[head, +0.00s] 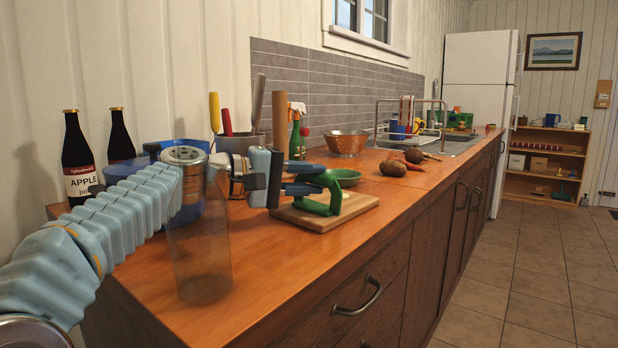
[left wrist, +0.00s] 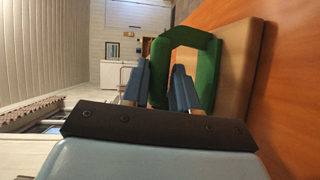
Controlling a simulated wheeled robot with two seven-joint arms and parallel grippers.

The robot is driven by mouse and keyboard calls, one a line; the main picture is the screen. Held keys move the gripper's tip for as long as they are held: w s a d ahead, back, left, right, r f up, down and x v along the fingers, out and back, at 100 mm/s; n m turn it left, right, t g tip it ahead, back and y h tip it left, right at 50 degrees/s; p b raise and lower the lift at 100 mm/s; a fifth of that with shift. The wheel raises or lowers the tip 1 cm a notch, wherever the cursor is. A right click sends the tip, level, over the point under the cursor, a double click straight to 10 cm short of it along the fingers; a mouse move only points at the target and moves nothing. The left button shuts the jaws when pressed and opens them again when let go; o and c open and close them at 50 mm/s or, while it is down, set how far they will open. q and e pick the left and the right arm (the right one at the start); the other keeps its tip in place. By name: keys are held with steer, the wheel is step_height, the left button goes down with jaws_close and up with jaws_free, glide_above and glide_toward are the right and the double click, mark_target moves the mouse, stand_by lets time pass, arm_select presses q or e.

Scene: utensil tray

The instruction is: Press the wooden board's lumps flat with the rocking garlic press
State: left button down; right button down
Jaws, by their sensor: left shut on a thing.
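The wooden board (head: 361,204) lies flat on the orange-brown counter. The green rocking garlic press (head: 332,198) is at the board, partly hidden behind my gripper. My left gripper (head: 312,180) is shut on the press, with its blue fingers at the press's upper part. In the left wrist view, the green press (left wrist: 208,52) forms a loop past the blue fingertips (left wrist: 162,75), beside the board (left wrist: 242,70). Whether the press touches the board is not clear. No lumps can be made out on the board. My right gripper is not in view.
A clear cylinder (head: 200,262) stands in front of my left arm. The counter's front right is clear.

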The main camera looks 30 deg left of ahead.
arm_select(q)
steer(key=shift+w+a+p, duration=0.25)
steer(key=shift+w+p, duration=0.05)
steer(key=shift+p, duration=0.25)
step_height(320, 180, up, 4)
steer(key=p, duration=0.2)
steer(key=shift+f+p, duration=0.25)
steer(key=shift+p, duration=0.1)
steer(key=shift+d, duration=0.1)
steer(key=shift+r, duration=0.1)
step_height(320, 180, up, 2)
steer(key=shift+r+p, duration=0.1)
steer(key=shift+p, duration=0.8)
steer(key=shift+s, duration=0.1)
